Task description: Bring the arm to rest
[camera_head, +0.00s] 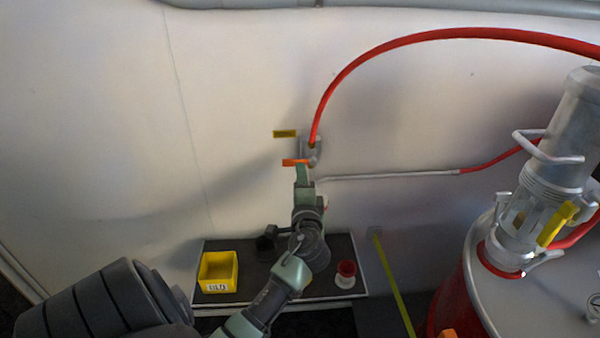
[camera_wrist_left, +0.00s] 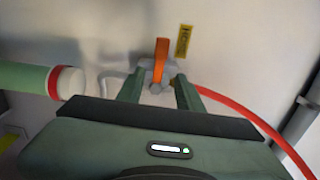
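My left arm reaches up to the wall, and its left gripper (camera_head: 303,172) is just below an orange valve handle (camera_head: 295,162) on a grey wall fitting (camera_head: 311,150). In the left wrist view the two green fingers of the gripper (camera_wrist_left: 158,88) stand apart. The orange handle (camera_wrist_left: 162,60) shows upright beyond and between them, with space on both sides. I cannot tell whether a finger touches the fitting. My right gripper is in neither view.
A red hose (camera_head: 440,34) arcs from the fitting to the right. A shelf (camera_head: 325,250) below holds a yellow bin (camera_head: 218,271) and a red-and-white piece (camera_head: 345,274). A red tank with a grey lid (camera_head: 510,270) stands right. Bare wall lies left.

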